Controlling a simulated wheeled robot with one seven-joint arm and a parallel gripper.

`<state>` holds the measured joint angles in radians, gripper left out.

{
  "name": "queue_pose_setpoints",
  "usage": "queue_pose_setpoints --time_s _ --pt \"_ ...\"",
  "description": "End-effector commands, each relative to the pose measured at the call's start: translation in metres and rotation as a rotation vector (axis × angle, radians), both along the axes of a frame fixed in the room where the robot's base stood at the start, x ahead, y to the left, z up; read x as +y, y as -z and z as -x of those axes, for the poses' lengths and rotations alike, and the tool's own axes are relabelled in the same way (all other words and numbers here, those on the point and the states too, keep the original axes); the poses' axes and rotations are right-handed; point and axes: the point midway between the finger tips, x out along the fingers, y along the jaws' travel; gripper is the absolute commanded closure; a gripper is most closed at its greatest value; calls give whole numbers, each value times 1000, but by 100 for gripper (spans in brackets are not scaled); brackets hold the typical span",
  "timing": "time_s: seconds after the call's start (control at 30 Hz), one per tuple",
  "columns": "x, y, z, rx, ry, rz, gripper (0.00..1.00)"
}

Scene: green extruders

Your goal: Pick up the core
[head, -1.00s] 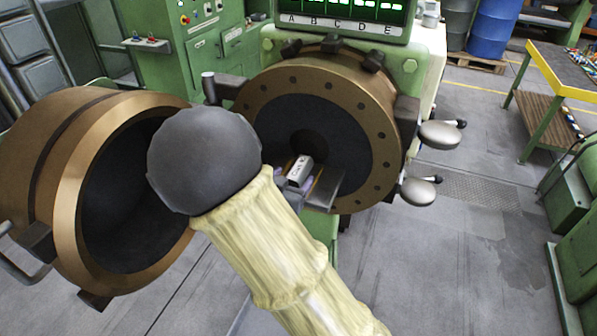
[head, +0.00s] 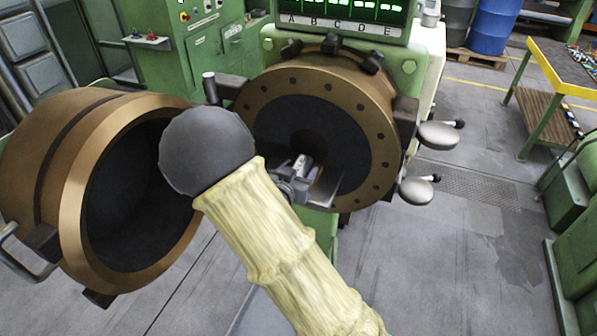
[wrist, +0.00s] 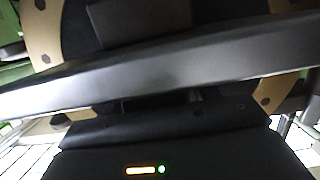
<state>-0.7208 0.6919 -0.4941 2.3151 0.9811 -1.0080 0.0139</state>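I cannot clearly identify the core. A small pale metal piece (head: 302,166) shows at the extruder opening in the head view, above a flat grey shelf (head: 326,188). Grey metal parts of my gripper's end (head: 288,187) show beside it, largely hidden behind my sleeved arm. In the wrist view, a smooth dark grey bar (wrist: 150,75) crosses the whole picture, slightly tilted, close in front of the black gripper body. I cannot tell whether this bar is the core. The fingertips are not distinguishable, so their opening and any grasp are unclear.
The round bronze extruder face (head: 378,110) with its dark centre stands ahead. A hinged bronze ring door (head: 65,200) hangs open on the left, close to my arm. Two rounded metal handles (head: 437,135) stick out at right. Grey floor (head: 440,265) is clear at lower right.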

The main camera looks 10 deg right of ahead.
Motion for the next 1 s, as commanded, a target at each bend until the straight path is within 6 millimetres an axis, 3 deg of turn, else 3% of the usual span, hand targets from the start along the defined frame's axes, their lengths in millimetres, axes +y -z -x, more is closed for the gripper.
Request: queue_pose_setpoints --time_s 0.03,0.23,0.67,1.0 --pt "0 0 0 0 0 0 52" --pt "0 0 0 0 0 0 91" --pt "1 -12 0 -4 0 -2 91" --pt "1 -65 -1 -9 -2 -4 91"
